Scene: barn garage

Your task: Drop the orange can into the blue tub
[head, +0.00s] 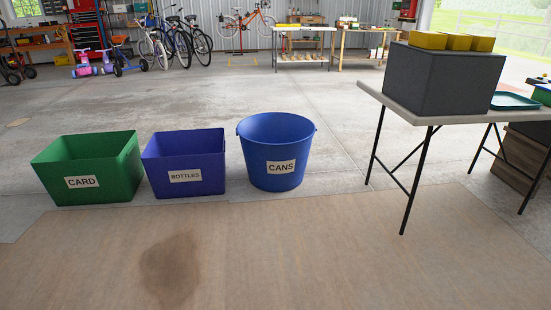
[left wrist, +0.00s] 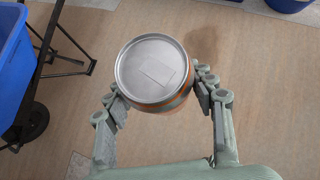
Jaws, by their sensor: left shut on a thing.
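The orange can (left wrist: 168,106) is in the left wrist view, seen from its silver lid, with its orange side showing below the rim. My left gripper (left wrist: 158,86) is shut on the can, with a finger on each side of it. The blue tub (head: 262,148), round and labelled CANS, stands on the concrete floor near the middle of the head view. Its visible inside looks empty; the bottom is hidden. Neither gripper shows in the head view, and my right gripper is in no view.
A blue-violet square bin (head: 185,160) labelled BOTTLES and a green bin (head: 120,165) labelled CARD stand left of the tub. A table (head: 393,98) with a dark grey box (head: 440,82) stands at right. A blue wheeled thing (left wrist: 14,50) is at the wrist view's left edge. Floor before the bins is clear.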

